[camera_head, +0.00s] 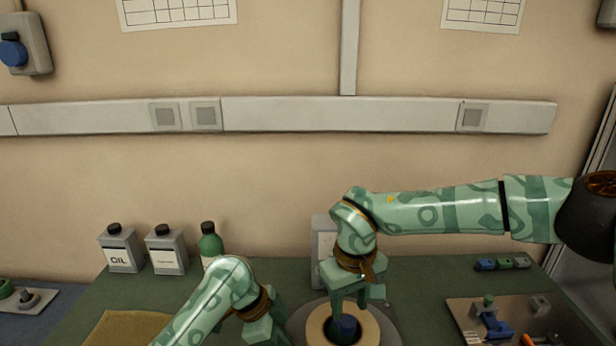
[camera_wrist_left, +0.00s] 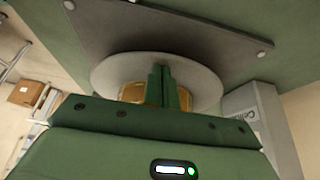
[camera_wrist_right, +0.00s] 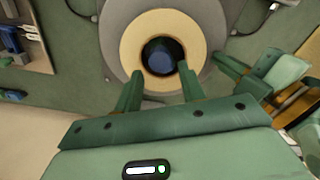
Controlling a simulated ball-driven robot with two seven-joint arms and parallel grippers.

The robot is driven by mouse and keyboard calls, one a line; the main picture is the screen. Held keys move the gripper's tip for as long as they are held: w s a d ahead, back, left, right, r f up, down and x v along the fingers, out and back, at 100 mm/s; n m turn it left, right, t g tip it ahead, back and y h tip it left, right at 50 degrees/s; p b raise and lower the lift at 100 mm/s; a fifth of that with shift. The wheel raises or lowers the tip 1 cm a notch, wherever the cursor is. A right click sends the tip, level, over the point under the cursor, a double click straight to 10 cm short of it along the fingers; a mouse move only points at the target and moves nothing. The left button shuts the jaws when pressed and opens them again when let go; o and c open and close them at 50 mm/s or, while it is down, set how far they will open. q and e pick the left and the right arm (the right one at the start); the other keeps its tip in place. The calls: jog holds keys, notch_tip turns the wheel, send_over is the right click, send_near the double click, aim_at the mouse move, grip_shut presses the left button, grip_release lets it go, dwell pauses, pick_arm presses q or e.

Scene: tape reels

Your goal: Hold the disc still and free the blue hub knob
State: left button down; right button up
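The disc (camera_head: 385,326) is grey and round, with a wide tan ring (camera_head: 317,327) on it. The blue hub knob (camera_head: 346,326) stands in the dark centre of the ring; the right wrist view shows it from above (camera_wrist_right: 160,58). My right gripper (camera_head: 358,294) is over the hub, pointing down, its fingers apart (camera_wrist_right: 159,70) with the knob between and just beyond the tips. My left gripper (camera_head: 268,328) is low at the disc's left side. In the left wrist view its fingers (camera_wrist_left: 163,72) are together in front of the grey disc (camera_wrist_left: 115,70); contact is unclear.
At the right is a tray (camera_head: 465,312) with blue and green parts. Small coloured blocks (camera_head: 502,264) lie behind it. Oil cans (camera_head: 121,250) and a green bottle (camera_head: 210,245) stand at the back left. A brown mat (camera_head: 125,328) lies at the front left.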

pick_arm(q)
jog(key=shift+s+a+f, duration=0.15)
jog(key=shift+s+f, duration=0.05)
jog(key=shift+f, duration=0.15)
pick_arm(e)
jog(key=shift+r, duration=0.35)
pick_arm(q)
jog(key=r+p, duration=0.6)
jog(key=p, duration=0.1)
jog(key=shift+w+r+p, duration=0.2)
jog(key=shift+r+p, duration=0.1)
jog(key=shift+r, duration=0.05)
jog(key=shift+f, duration=0.1)
pick_arm(e)
notch_tip(320, 180, up, 9)
jog(key=shift+s, duration=0.15)
